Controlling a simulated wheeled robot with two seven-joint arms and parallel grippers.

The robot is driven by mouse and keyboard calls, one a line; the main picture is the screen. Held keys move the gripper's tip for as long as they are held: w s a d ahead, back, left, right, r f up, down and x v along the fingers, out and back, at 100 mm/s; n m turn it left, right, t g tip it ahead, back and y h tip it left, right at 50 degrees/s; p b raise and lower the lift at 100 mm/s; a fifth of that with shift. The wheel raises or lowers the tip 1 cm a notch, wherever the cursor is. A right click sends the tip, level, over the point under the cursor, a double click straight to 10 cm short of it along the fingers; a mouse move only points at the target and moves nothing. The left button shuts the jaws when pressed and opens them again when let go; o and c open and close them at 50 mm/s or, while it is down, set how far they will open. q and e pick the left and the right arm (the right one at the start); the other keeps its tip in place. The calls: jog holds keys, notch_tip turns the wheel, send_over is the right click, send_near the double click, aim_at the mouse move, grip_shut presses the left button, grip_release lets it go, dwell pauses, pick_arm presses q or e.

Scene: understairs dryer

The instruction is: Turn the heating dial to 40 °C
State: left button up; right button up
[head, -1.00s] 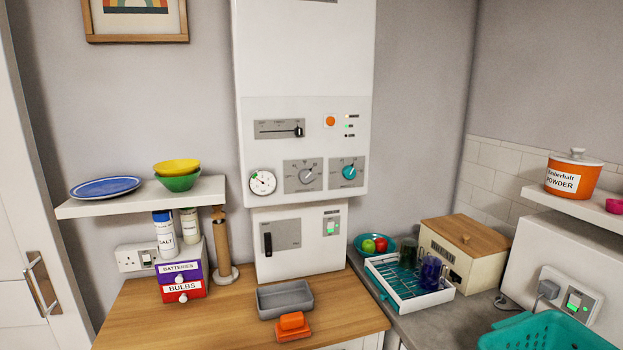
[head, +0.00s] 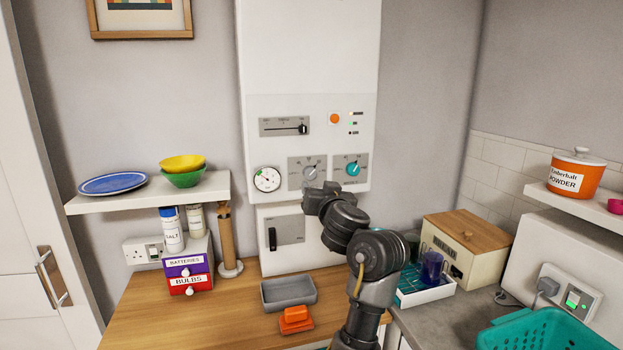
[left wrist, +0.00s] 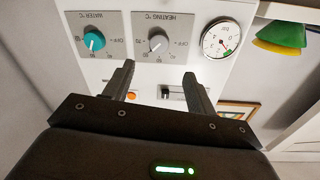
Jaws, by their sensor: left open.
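The heating dial is a round grey knob on a grey plate on the white boiler's front. It shows in the head view (head: 310,172) and, labelled HEATING °C, in the left wrist view (left wrist: 158,43). I cannot read its setting reliably. My left gripper (left wrist: 158,76) is open and empty, its two fingers pointing at the panel and the dial lying just past the gap between the tips. In the head view my left gripper (head: 318,196) is just below the dial, its fingers not clearly visible. My right gripper is not in view.
The teal water dial (head: 352,169) sits beside the heating dial, with the pressure gauge (head: 267,179) on the other side. A slider (head: 285,127) and an orange button (head: 335,118) are above. A grey tray (head: 288,293) lies on the wooden counter below.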

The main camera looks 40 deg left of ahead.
aim_at(311, 174)
pick_arm(q)
jog(key=p+x, duration=0.2)
jog(key=x, duration=0.8)
jog(key=shift+w+a, duration=0.3)
jog(key=c, duration=1)
